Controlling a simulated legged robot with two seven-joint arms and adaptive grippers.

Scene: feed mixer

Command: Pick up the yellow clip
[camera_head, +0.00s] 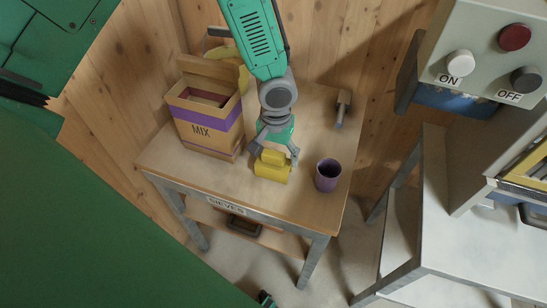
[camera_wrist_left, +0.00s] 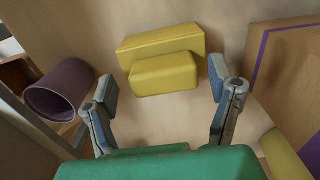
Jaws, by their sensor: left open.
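The yellow clip (camera_head: 271,170) lies on the small wooden table (camera_head: 300,205), near its front edge. It is a larger block with a smaller block against it, and it shows in the left wrist view (camera_wrist_left: 163,76) ahead of the fingers. My left gripper (camera_head: 276,152) is above and just behind the clip, pointing down. In the left wrist view its two fingers (camera_wrist_left: 165,95) are spread apart, one on either side of the smaller block, with nothing held. I cannot tell whether either finger touches the clip.
An open MIX box (camera_head: 208,128) stands close by on the left. A purple cup (camera_head: 327,175) stands to the right of the clip. A small handled tool (camera_head: 342,108) lies at the table's back right. A control panel with ON and OFF buttons (camera_head: 485,60) is at the upper right.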

